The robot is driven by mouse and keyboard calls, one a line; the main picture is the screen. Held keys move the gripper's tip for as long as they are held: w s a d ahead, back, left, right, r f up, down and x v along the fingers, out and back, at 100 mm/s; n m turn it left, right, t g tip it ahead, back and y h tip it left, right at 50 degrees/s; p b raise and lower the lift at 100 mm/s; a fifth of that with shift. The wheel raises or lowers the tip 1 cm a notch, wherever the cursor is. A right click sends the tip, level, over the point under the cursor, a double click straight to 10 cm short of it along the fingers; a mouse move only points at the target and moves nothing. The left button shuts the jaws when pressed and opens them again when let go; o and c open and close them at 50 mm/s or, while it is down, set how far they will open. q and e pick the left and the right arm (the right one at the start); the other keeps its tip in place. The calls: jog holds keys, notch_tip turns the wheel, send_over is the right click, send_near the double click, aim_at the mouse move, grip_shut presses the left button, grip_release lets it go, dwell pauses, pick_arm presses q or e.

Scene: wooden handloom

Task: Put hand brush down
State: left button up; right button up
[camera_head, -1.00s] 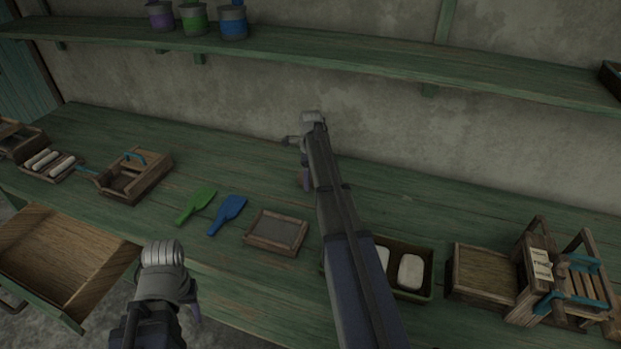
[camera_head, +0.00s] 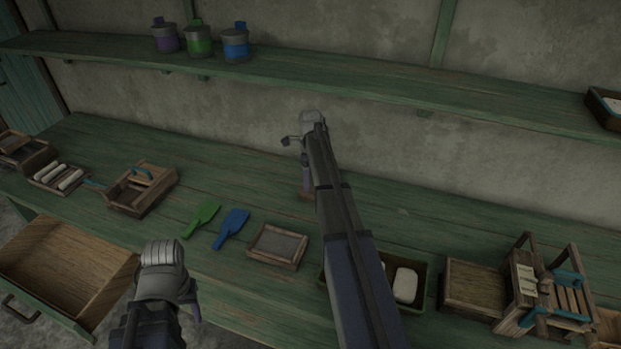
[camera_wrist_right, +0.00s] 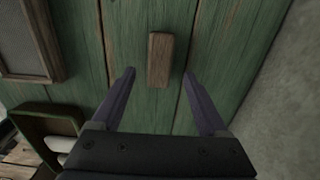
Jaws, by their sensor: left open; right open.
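The hand brush looks like a small brown wooden block (camera_wrist_right: 160,60) on the green table in the right wrist view. It lies between and just beyond the fingertips of my right gripper (camera_wrist_right: 158,73), with a gap on both sides. The right gripper is open and empty. In the head view the right gripper (camera_head: 306,182) hangs over the back of the table, and a small brown part of the brush (camera_head: 306,195) shows beneath it. My right arm hides part of the table. My left gripper (camera_head: 178,290) is over the front edge, away from the brush, open and holding nothing visible.
A grey framed slate (camera_head: 277,246), a blue paddle (camera_head: 232,227) and a green paddle (camera_head: 202,218) lie in front. A tray with white pieces (camera_head: 420,291) and a wooden rack (camera_head: 548,294) stand right. An open drawer (camera_head: 65,265) juts out left. The wall and shelf (camera_head: 330,82) are behind.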

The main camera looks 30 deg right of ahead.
aim_at(311, 190)
notch_tip(311, 190, up, 6)
jog(key=p, duration=0.4)
jog(key=shift+f, duration=0.25)
jog(key=s+a+n, duration=0.5)
jog(key=a+n, duration=0.2)
jog(key=a, duration=0.4)
jog(key=s+a+n, duration=0.4)
jog(key=a+n, duration=0.2)
jog(key=a, duration=0.4)
jog(key=s+a+n+h, duration=0.1)
jog(key=s+a+n, duration=1.5)
jog(key=s+n, duration=0.2)
jog(key=shift+s+n, duration=0.2)
jog(key=shift+n, duration=0.1)
jog(key=shift+a, duration=0.1)
